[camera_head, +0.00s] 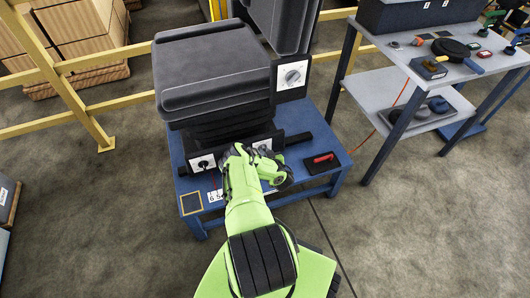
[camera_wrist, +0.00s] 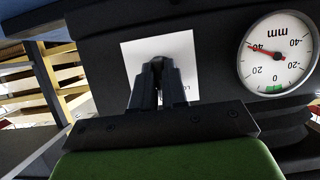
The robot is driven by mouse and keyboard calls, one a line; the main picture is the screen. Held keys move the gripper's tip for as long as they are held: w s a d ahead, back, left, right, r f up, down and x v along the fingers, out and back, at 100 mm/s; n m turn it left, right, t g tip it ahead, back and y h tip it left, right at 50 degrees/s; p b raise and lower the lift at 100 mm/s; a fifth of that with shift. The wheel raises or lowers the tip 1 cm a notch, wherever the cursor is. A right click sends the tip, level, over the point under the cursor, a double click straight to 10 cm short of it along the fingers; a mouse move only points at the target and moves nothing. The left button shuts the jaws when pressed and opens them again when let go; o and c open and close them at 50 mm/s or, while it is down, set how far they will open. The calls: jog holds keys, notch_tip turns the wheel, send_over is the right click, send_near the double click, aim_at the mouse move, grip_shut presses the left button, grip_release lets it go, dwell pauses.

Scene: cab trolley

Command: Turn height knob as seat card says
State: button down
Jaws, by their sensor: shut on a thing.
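My gripper (camera_wrist: 158,72) is shut in front of a white plate (camera_wrist: 135,52) on the dark seat base, with its fingers closed on a dark knob that they mostly hide. In the head view my gripper (camera_head: 248,152) is at the right-hand front plate (camera_head: 264,144), largely hidden by my arm. A round gauge marked mm (camera_wrist: 278,54) shows upside down beside the plate; its red needle points near a 40 mark, and a green mark lies near 0. The seat (camera_head: 215,70) stands on a blue table.
Another knob on a white plate (camera_head: 202,163) is at the base's left. A black block with a red handle (camera_head: 322,160) lies on the blue table (camera_head: 300,183). A grey workbench (camera_head: 390,85) is at the right.

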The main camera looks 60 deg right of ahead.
jog(key=shift+f, duration=0.1)
jog(key=c, duration=1.2)
grip_release()
jog(key=shift+o, duration=0.2)
jog(key=p+v, duration=0.6)
jog(key=v, duration=1)
